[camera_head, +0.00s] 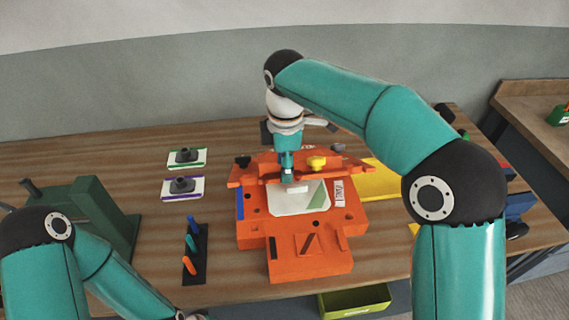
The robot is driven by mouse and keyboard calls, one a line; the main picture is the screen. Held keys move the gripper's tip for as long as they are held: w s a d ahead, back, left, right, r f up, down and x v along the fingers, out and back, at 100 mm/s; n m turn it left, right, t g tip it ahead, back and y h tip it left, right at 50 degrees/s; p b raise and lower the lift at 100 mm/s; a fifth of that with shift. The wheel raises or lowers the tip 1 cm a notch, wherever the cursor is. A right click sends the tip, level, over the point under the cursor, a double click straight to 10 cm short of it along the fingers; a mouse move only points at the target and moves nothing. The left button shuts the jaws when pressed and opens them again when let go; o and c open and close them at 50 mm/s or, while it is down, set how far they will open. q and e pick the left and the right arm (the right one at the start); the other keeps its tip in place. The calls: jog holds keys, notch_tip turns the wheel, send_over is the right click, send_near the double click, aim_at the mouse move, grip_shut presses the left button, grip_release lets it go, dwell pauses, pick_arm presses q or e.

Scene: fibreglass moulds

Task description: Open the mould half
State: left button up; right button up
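The orange mould (294,262) lies on the wooden bench in the middle of the view. A pale, whitish recess (285,207) with a green patch shows in its top face. An orange raised part (252,174) runs along its back edge, with a yellow knob (316,163) and a black knob (243,162) on it. My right gripper (288,177) points down at the back edge of the recess, in front of the raised part. Its fingertips are small here, so I cannot tell whether they are open or touching the mould. My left gripper is out of view; only its arm shows at lower left.
Two plates with dark handles, one green-edged (198,163) and one purple-edged (198,193), lie left of the mould. A dark rack (201,257) holds coloured pegs. A green machine (90,205) stands at left. A yellow sheet (380,181) lies at right. A green bin (352,301) sits below the front edge.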

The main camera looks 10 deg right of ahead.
jog(key=shift+r, duration=0.15)
notch_tip(320, 180, up, 12)
jog(key=shift+s+f, duration=0.2)
jog(key=shift+s, duration=0.15)
dwell(0.5)
